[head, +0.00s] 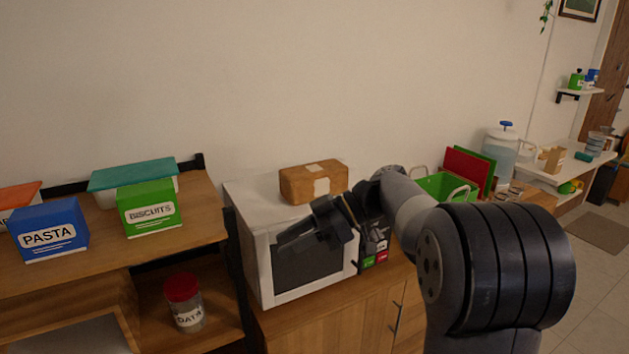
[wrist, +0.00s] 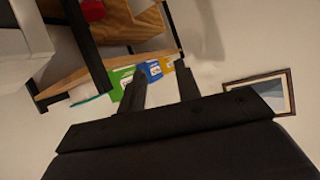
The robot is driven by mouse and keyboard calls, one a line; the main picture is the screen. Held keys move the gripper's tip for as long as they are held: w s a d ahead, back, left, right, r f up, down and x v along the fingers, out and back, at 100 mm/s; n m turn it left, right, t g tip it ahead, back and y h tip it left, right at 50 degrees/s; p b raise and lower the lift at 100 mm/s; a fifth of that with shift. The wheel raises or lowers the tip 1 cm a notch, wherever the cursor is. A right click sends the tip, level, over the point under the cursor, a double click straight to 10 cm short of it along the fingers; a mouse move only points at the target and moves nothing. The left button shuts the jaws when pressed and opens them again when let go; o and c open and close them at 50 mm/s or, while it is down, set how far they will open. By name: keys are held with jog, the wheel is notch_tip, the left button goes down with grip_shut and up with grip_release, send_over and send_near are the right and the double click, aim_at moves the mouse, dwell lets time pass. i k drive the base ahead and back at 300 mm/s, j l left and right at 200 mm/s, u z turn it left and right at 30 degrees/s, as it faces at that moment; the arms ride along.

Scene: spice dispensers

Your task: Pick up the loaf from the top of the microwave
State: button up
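The loaf (head: 313,182), a brown block with pale patches, lies on top of the white microwave (head: 260,240). My gripper (head: 300,232) is in front of the microwave's dark door, lower than the loaf and nearer the camera, apart from the loaf. The wrist view shows the two fingers of my gripper (wrist: 160,72) spread with an empty gap between them. The loaf does not show in the wrist view. My arm hides part of the microwave's right side.
Left of the microwave, a shelf holds a blue PASTA box (head: 48,232), a green BISCUITS box (head: 150,208) and a teal-lidded box (head: 132,176). A red-lidded jar (head: 184,302) stands below. A green crate (head: 440,186) and a water dispenser (head: 500,150) stand to the right.

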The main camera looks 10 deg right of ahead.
aim_at(301, 183)
jog(key=i+l+u, duration=0.1)
jog(key=i+l, duration=0.15)
jog(key=i+l+u, duration=0.1)
jog(key=l, duration=0.3)
jog(key=i+l, duration=0.3)
jog(key=i+l+u, duration=0.15)
jog(key=l, duration=0.25)
jog(key=i+l+u, duration=0.1)
jog(key=i+l, duration=0.15)
jog(key=i+l+u, duration=0.1)
jog(key=l, duration=0.4)
jog(key=i, duration=0.1)
